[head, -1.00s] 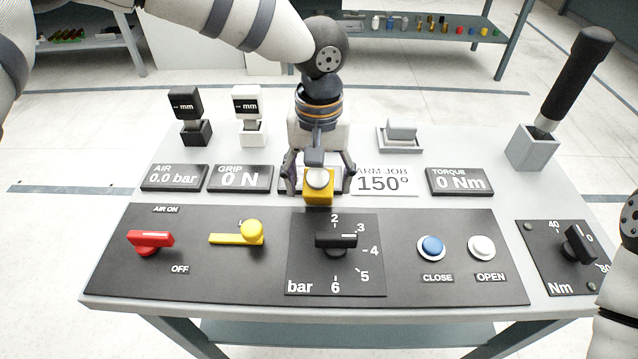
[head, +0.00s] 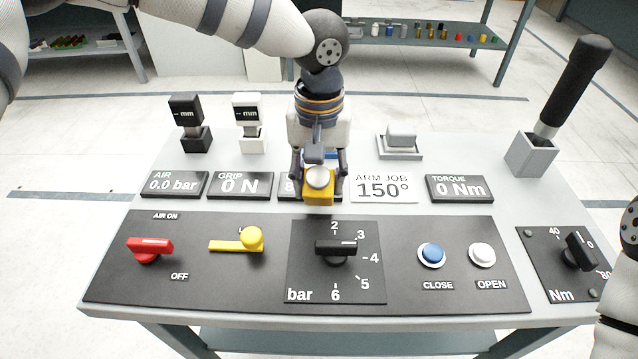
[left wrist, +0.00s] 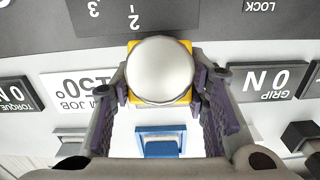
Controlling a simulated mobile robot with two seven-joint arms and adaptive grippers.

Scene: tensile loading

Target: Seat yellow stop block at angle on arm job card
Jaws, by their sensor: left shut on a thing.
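The yellow stop block (head: 318,198) has a round silver knob on top and sits near the back edge of the black control panel. It also shows in the left wrist view (left wrist: 160,69), where the knob covers most of it. My left gripper (head: 319,186) comes down from behind and is shut on the block, with one finger on each side. The white arm job card (head: 384,188) reads 150° and lies just right of the block. The block's underside is hidden. My right gripper is out of view.
A partly hidden dark display (head: 289,187) is behind the block. A blue part (left wrist: 159,142) shows behind it in the left wrist view. The air (head: 174,184), grip (head: 240,185) and torque (head: 459,188) displays flank this row. A black-handled tool (head: 573,92) stands at right.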

